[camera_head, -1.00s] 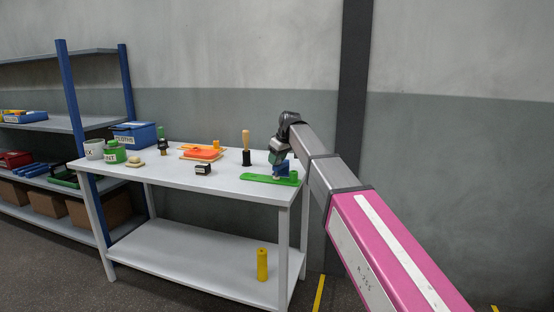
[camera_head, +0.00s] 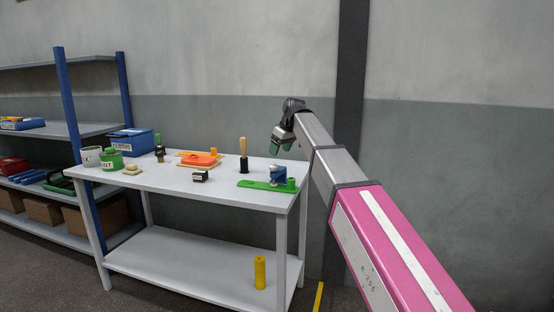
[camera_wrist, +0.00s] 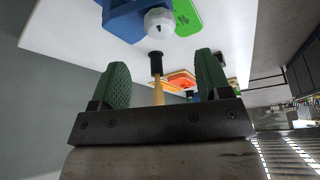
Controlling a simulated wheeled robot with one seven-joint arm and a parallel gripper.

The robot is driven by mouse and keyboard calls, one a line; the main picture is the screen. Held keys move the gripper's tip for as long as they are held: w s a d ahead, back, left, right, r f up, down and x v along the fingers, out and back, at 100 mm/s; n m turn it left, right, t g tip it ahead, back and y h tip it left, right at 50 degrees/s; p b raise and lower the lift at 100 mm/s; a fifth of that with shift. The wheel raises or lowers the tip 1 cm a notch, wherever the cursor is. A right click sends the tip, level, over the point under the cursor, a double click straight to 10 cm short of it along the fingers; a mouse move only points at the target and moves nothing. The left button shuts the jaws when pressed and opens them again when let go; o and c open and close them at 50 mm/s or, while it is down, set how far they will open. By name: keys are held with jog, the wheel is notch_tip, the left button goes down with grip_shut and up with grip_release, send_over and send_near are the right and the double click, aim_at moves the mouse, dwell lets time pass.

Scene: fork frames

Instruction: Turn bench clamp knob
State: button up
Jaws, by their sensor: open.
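The bench clamp is a blue block (camera_head: 279,178) on a green base plate (camera_head: 255,185) at the right end of the white table. Its round white knob (camera_wrist: 159,22) with a black mark shows at the top of the wrist view, against the blue clamp body (camera_wrist: 125,20). My gripper (camera_head: 282,143) is above the clamp, clear of it. In the wrist view, my gripper (camera_wrist: 162,62) has its two green-padded fingers spread wide with nothing between them touching; the knob lies beyond the fingertips.
A wooden-handled tool (camera_head: 243,155) stands upright left of the clamp. An orange tray (camera_head: 200,160), a small dark block (camera_head: 200,176), a green pot (camera_head: 111,160) and a blue bin (camera_head: 130,142) lie farther left. A yellow cylinder (camera_head: 259,272) stands on the lower shelf.

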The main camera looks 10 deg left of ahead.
jog(key=shift+v, duration=1.3)
jog(key=s+d+f+m+h, duration=0.1)
jog(key=s+d+f+m, duration=0.15)
jog(key=d+f, duration=1)
jog(key=s+d+f+m+h, duration=0.15)
jog(key=d+f+m, duration=0.25)
jog(key=d+f, duration=0.9)
jog(key=s+d+f+m+g, duration=0.1)
jog(key=s+d+f+m, duration=0.2)
jog(key=s+d+f, duration=0.4)
jog(key=s+d+f+m+g+h, duration=0.1)
jog(key=s+d+f+m, duration=0.2)
jog(key=s+d+f, duration=0.5)
jog(key=s+f, duration=0.3)
jog(key=f, duration=0.5)
jog(key=shift+s, duration=0.35)
jog(key=shift+h, duration=0.25)
